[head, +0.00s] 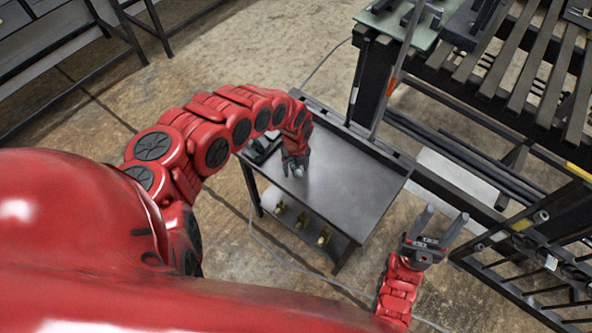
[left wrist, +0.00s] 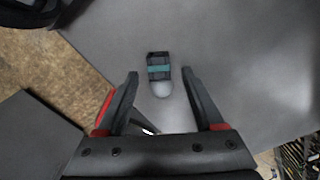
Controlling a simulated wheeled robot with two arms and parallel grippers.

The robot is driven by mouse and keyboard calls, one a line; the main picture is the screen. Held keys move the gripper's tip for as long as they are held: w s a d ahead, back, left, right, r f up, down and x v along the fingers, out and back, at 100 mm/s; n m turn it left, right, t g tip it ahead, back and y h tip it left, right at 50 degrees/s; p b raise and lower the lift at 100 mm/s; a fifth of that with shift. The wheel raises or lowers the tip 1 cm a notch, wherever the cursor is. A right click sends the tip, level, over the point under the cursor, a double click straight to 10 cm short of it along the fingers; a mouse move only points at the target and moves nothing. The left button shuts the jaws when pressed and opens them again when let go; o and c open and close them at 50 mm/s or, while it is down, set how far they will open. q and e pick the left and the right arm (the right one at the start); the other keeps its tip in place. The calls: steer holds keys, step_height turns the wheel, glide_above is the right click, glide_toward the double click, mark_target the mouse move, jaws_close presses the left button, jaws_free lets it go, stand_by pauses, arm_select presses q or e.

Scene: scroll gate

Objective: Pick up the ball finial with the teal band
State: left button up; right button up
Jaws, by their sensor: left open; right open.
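The ball finial (left wrist: 159,72) lies on the dark grey table top (left wrist: 240,60) in the left wrist view. It has a dark block-like body with a teal band and a pale rounded end toward my gripper. My left gripper (left wrist: 160,76) is open, with one fingertip on each side of the finial and a gap to both. In the head view my left gripper (head: 296,169) points down over the table (head: 350,185) and largely hides the finial. My right gripper (head: 437,228) is open and empty, to the right of the table.
Several brass-coloured pieces (head: 301,220) sit on the table's lower shelf. A dark object (head: 262,147) stands at the table's left corner. A slatted bench (head: 500,75) stands at the upper right, and a black barred gate (head: 535,240) at the right. The table's right half is clear.

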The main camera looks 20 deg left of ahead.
arm_select(q)
jaws_close()
steer(key=shift+r, duration=0.15)
stand_by(0.4)
